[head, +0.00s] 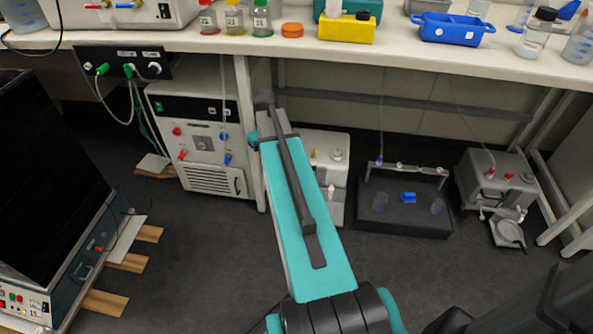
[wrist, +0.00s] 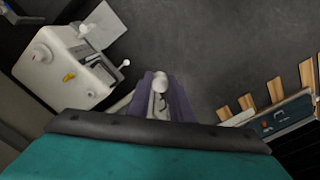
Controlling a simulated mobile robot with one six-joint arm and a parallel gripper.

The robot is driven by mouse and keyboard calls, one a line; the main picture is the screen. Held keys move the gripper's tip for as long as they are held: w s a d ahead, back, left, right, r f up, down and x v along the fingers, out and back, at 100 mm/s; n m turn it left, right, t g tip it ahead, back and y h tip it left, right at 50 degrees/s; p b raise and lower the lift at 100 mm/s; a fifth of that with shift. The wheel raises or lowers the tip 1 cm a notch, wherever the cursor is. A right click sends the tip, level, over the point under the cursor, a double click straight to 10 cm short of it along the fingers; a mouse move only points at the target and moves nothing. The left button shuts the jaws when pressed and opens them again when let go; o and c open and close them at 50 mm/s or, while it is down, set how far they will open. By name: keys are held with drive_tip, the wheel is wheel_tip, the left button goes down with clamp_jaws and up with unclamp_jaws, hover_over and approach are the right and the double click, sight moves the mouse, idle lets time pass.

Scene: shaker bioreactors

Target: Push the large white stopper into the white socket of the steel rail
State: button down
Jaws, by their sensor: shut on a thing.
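The large white stopper (wrist: 160,83) shows in the wrist view as a small white rounded end. My gripper (wrist: 160,92), with purple-grey fingers, is shut on it. In the head view my arm covers that area and the gripper and stopper are hidden. A steel rail (head: 408,168) stands over a black tray on the floor, right of my arm in the head view. It carries small white and coloured fittings; which of them is the white socket is too small to tell. The rail does not show clearly in the wrist view, and the stopper appears apart from it.
A white unit (head: 325,158) stands behind my arm; a similar white unit is in the wrist view (wrist: 65,68). The black tray (head: 400,222) holds small blue items. A grey pump-like device (head: 495,180) is at right. The bench (head: 400,48) overhangs. Dark floor is open in front.

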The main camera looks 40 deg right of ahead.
drive_tip(key=w+a+r+n, duration=0.2)
drive_tip(key=w+a+r, duration=0.4)
drive_tip(key=a, duration=0.3)
drive_tip(key=w+a+r+n, duration=0.2)
drive_tip(key=w+a+r, duration=0.35)
drive_tip(key=a, duration=0.35)
drive_tip(key=s+a+r+n, duration=0.2)
drive_tip(key=a+r+n, duration=0.1)
drive_tip(key=a+r, duration=0.8)
drive_tip(key=a, duration=0.4)
drive_tip(key=shift+a+r+n, duration=0.2)
drive_tip(key=shift+a+n, duration=0.1)
drive_tip(key=shift+w, duration=0.1)
